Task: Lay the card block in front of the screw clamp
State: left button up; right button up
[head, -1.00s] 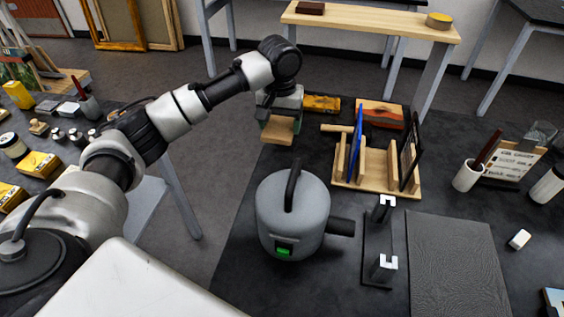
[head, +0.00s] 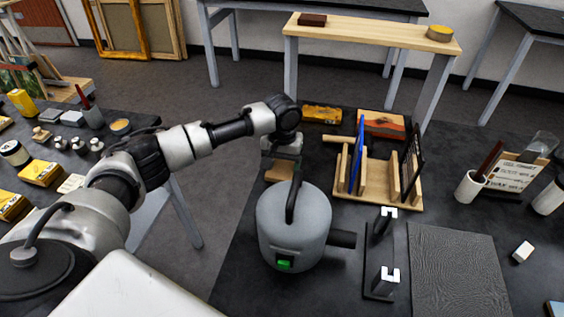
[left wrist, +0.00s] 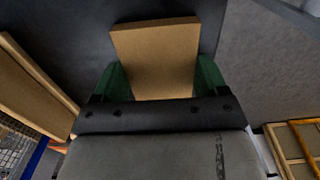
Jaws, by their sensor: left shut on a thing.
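The card block, a flat tan piece (head: 280,172), is in my left gripper (head: 282,158), behind the grey canister near the table's left edge. In the left wrist view, the block (left wrist: 155,55) sits between the green fingers of the gripper (left wrist: 160,78), which is shut on it. I cannot tell whether it touches the dark table. The canister's handle is close to its lower part in the head view. I cannot identify the screw clamp with certainty. My right gripper is not in view.
The grey canister (head: 293,225) stands in front of the gripper. A wooden rack (head: 376,198) with blue and black panels is to the right. An amber block (head: 322,114) and an orange-topped box (head: 381,123) lie behind. A black stand (head: 380,285) is at front.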

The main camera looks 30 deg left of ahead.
aim_at(282, 166)
pick_arm(q)
jog(key=o, duration=0.9)
jog(key=shift+f, duration=0.1)
notch_tip(282, 166, up, 12)
jog(key=shift+r, duration=0.15)
